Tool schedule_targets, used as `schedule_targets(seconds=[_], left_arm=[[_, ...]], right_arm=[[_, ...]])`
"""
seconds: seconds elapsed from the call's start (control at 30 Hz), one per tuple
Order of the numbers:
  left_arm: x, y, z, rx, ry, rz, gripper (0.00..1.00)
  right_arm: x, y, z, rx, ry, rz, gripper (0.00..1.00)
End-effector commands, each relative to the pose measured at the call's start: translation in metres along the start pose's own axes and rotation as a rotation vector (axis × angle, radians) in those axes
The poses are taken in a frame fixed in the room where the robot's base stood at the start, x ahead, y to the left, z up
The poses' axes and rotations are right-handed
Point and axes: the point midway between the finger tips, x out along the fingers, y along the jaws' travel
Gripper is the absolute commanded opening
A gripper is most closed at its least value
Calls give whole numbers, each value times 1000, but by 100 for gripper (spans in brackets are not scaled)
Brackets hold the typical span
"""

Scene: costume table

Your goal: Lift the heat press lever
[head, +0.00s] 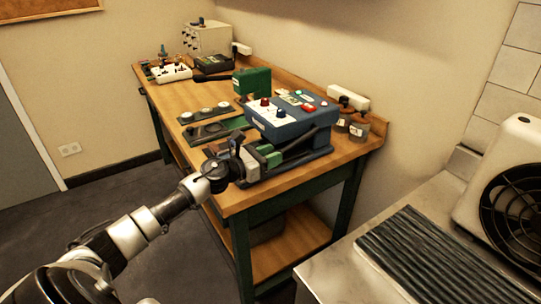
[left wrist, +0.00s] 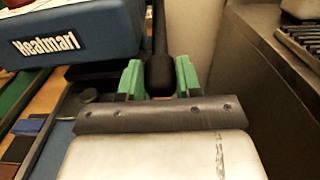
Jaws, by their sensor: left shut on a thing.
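The heat press (head: 284,122) is a blue box with red and white knobs on top, near the front right of the wooden table. Its black lever (head: 300,142) runs along the side facing me. My left gripper (head: 268,155) is at the lever's near end. In the left wrist view, the green fingers of the left gripper (left wrist: 160,80) are shut on the dark knob of the lever (left wrist: 160,42), one on each side. The blue press body (left wrist: 75,32) is to the left there, with white lettering. My right gripper is not in view.
A stone counter (head: 335,250) with a ribbed dark mat (head: 440,262) and a fan (head: 515,195) stands at right. Open floor lies at left.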

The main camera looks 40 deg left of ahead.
Motion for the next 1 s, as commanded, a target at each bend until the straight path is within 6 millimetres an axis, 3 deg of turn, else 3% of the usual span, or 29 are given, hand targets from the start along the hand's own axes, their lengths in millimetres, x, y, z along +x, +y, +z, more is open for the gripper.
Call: schedule_targets(seconds=[0.47, 1.0], left_arm=[[-1, 1, 21, 2, -9, 1, 0], [6, 1, 93, 3, -13, 2, 0]], right_arm=[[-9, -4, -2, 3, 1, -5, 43], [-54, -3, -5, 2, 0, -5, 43]])
